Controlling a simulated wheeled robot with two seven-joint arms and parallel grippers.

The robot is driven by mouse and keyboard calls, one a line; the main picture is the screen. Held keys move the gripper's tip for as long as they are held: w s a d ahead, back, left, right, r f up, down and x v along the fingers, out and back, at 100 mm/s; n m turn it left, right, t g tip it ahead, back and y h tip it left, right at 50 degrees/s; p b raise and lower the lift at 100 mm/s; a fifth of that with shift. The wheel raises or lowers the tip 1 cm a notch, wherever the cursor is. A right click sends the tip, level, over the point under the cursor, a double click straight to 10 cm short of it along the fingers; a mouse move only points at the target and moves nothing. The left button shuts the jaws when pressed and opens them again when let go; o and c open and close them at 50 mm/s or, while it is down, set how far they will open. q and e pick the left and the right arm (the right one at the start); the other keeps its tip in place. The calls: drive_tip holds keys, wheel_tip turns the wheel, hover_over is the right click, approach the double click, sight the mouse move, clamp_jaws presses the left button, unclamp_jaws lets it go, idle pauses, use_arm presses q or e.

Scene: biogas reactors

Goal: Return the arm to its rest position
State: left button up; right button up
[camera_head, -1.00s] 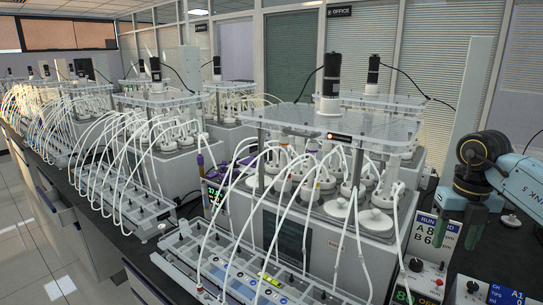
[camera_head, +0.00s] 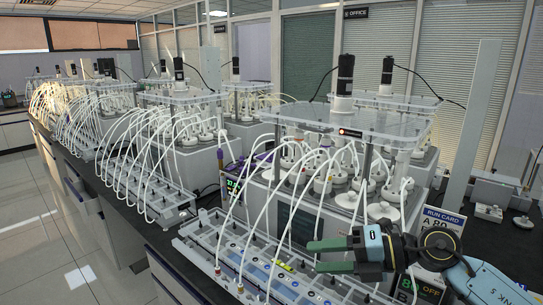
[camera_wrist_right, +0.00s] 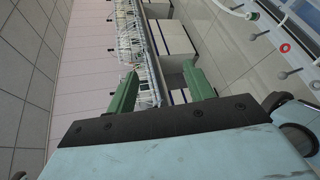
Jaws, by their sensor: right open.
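My right gripper (camera_head: 316,256) is in the lower right of the head view, with its two green fingers pointing left. The fingers are apart and nothing is between them. It appears in front of the nearest reactor and over the right part of the long tube tray (camera_head: 217,259), though I cannot tell its height. In the right wrist view the green fingers (camera_wrist_right: 160,80) also stand apart, with the floor and bench side beyond. My right arm comes in from the lower right corner. My left gripper is not in view.
The nearest reactor (camera_head: 283,232) has a clear top plate (camera_head: 345,117), a black motor (camera_head: 345,70) and many white tubes. A run card (camera_head: 441,219) and a control box stand behind my right wrist. More reactors line the bench to the left. The floor aisle (camera_head: 50,240) is clear.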

wheel_tip(320, 180, up, 5)
drive_tip(key=m+t+y, duration=0.1)
drive_tip(key=m+t, duration=1.1)
drive_tip(key=s+d+f+m+h, duration=0.5)
drive_tip(key=d+f+m+h, duration=0.6)
drive_tip(key=f+m+h, duration=0.55)
drive_tip(key=s+f+m+g+y, duration=0.1)
drive_tip(key=s+f+m+g, duration=0.35)
drive_tip(key=s, duration=0.65)
drive_tip(key=s+f+m+g+y, duration=0.1)
drive_tip(key=s+f+g, duration=0.6)
drive_tip(key=s, duration=0.5)
wheel_tip(320, 180, down, 28)
drive_tip(key=s+g+b, duration=0.2)
drive_tip(key=b, duration=0.2)
use_arm(q)
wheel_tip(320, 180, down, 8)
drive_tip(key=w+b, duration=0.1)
drive_tip(key=b, duration=0.2)
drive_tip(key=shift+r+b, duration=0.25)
drive_tip(key=shift+b, duration=0.05)
use_arm(e)
drive_tip(key=s+d+f+g, duration=0.1)
drive_tip(key=s+d+f, duration=0.2)
drive_tip(key=s+f, duration=1.3)
wheel_tip(320, 180, down, 3)
drive_tip(key=shift+d+r+h, duration=0.1)
drive_tip(key=shift+d+h, duration=0.05)
drive_tip(key=shift+h, duration=0.2)
